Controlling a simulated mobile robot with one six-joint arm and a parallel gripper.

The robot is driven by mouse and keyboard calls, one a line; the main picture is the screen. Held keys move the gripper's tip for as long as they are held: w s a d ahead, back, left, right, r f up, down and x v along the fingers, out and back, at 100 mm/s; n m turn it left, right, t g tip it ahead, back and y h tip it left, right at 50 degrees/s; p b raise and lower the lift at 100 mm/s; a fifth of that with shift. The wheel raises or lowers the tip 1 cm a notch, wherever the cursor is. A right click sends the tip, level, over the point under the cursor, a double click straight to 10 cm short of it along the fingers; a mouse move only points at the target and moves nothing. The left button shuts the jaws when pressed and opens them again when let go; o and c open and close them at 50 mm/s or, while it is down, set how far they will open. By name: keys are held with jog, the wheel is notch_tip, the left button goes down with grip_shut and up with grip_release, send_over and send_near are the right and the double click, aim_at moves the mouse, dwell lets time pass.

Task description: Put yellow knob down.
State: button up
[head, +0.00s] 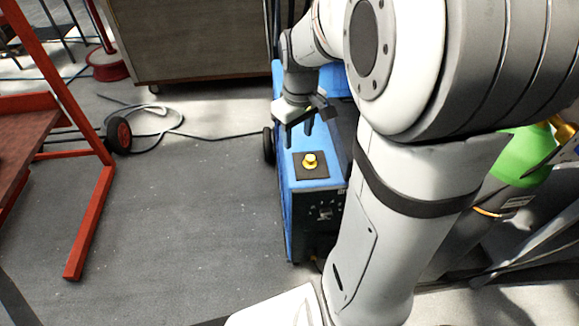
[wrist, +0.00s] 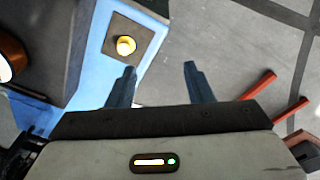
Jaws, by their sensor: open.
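The yellow knob (head: 310,160) stands upright on a dark square pad (head: 301,174) on top of the blue machine (head: 283,185). In the wrist view the knob (wrist: 125,46) is at the upper left, on its pad (wrist: 112,36). My gripper (head: 308,130) is open and empty, above the machine's top and behind the knob in the head view. In the wrist view its two fingers (wrist: 160,68) are apart, with nothing between them, and the knob lies beyond and to the left of the left finger.
A red metal frame (head: 92,222) stands on the left. A cable (head: 165,125) lies on the floor. A wooden cabinet (head: 188,38) is at the back, and a green cylinder (head: 525,150) is at the right. The grey floor left of the machine is largely clear.

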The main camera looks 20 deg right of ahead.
jog(key=s+a+r+m+t, duration=0.1)
jog(key=s+a+m, duration=0.2)
jog(key=s+a, duration=0.4)
jog(key=s, duration=0.5)
jog(key=shift+a+r, duration=0.15)
jog(key=shift+a, duration=0.25)
jog(key=shift+r, duration=0.1)
